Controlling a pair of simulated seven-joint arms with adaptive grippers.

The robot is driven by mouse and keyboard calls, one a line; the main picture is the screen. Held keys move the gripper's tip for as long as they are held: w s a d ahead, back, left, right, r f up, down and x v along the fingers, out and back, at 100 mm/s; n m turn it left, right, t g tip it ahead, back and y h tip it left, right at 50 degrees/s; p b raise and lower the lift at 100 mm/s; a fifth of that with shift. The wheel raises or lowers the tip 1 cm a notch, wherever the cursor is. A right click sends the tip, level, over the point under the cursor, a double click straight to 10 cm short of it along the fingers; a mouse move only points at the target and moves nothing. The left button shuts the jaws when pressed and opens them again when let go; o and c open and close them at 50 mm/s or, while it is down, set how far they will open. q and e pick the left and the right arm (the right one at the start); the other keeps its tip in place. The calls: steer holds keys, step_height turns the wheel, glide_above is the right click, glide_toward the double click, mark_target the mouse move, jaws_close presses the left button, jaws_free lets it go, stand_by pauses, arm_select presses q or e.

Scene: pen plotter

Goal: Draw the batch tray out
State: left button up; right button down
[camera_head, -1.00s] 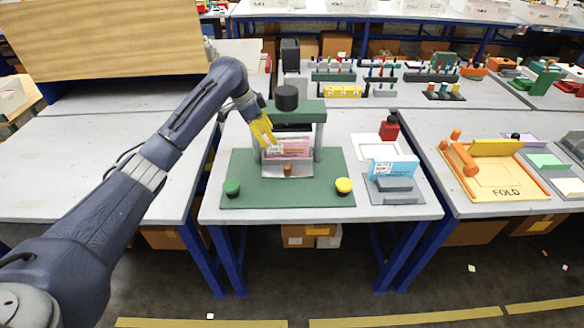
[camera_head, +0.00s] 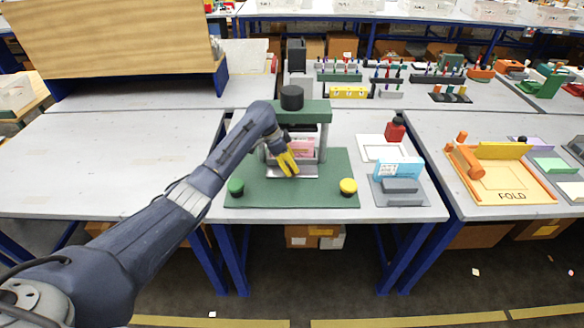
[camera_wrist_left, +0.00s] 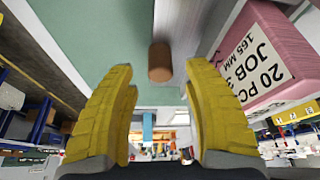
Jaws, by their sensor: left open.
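The grey batch tray (camera_head: 308,172) sits in the frame of the green press-like fixture (camera_head: 318,113), with a pink block (camera_head: 302,146) on it. In the left wrist view the pink block (camera_wrist_left: 265,55) shows a white label reading "20 PC", "165 MM" and "JOB". The tray's orange-brown knob (camera_wrist_left: 160,62) lies ahead of the fingertips, roughly midway between them. My left gripper (camera_head: 288,172) has yellow fingers and is open and empty at the tray's front. It hides the knob in the head view. In the wrist view the gripper (camera_wrist_left: 160,82) shows a wide gap. My right gripper is not in view.
A green button (camera_head: 236,187) and a yellow button (camera_head: 348,187) stand at the front corners of the green base (camera_head: 290,196). The left table is clear.

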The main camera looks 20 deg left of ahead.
arm_select(q)
steer(key=shift+x, duration=1.1)
steer(key=shift+o, duration=0.2)
jaws_close()
